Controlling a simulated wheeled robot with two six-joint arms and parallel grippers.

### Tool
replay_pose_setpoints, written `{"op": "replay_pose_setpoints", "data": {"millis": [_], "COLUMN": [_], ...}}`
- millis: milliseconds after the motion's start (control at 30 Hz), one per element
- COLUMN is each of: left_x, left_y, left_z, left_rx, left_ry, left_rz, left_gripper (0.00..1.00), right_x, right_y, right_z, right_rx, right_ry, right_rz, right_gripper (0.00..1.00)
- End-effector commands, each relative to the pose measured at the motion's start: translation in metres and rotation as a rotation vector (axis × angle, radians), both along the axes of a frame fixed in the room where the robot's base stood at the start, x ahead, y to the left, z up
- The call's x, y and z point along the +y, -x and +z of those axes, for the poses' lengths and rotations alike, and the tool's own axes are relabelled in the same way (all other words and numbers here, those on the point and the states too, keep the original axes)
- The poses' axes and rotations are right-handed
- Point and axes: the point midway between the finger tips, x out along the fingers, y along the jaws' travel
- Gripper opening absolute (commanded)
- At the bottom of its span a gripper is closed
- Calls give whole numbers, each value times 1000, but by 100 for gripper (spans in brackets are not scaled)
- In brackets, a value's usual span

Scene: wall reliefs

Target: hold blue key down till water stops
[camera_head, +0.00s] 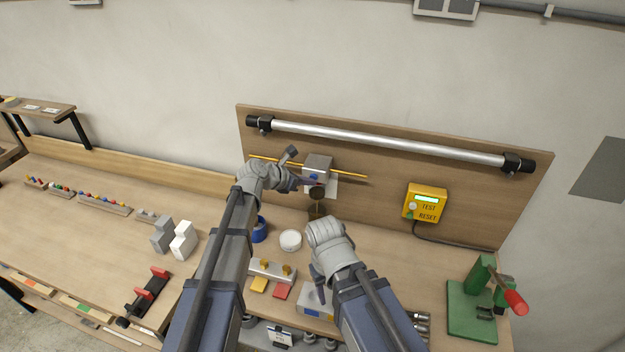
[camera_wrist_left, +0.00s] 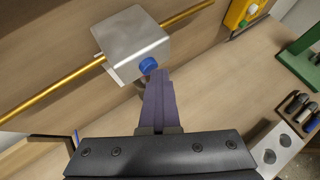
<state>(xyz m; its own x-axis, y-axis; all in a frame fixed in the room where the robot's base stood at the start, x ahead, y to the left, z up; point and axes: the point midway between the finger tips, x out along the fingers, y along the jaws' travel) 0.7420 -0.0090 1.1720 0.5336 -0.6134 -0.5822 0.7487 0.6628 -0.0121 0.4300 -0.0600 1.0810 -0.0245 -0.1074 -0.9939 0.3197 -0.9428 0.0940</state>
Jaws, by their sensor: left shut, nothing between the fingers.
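The blue key (camera_head: 314,177) is a round blue button on the front of a silver box on the backboard; it also shows in the left wrist view (camera_wrist_left: 148,65). The silver box (camera_head: 318,163) has a yellow pipe running through it. My left gripper (camera_head: 304,182) is shut and empty, its tips right at the blue key (camera_wrist_left: 157,78); I cannot tell whether they press it. A dark spout (camera_head: 317,193) hangs below the box. I cannot make out a water stream. My right gripper (camera_head: 316,278) hangs over the bench, its fingers mostly hidden.
A white round dish (camera_head: 290,240) and a blue tape roll (camera_head: 259,231) stand on the bench below. A green press (camera_head: 478,300) with a red handle stands at the far right. A silver bar (camera_head: 390,143) crosses above.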

Motion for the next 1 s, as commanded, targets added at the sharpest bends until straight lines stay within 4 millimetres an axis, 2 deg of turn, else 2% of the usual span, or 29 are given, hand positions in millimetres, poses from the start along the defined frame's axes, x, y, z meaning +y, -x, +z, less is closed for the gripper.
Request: {"op": "replay_pose_setpoints", "data": {"millis": [333,767,1000], "left_x": [5,6,12], "left_y": [15,18,37], "left_z": [0,0,0], "left_rx": [0,0,0], "left_ry": [0,0,0], "left_rz": [1,0,1], "left_gripper": [0,0,0], "right_x": [0,0,0], "right_y": [0,0,0], "right_z": [0,0,0], "right_rx": [0,0,0], "right_ry": [0,0,0], "right_rz": [0,0,0], "right_gripper": [50,50,50]}}
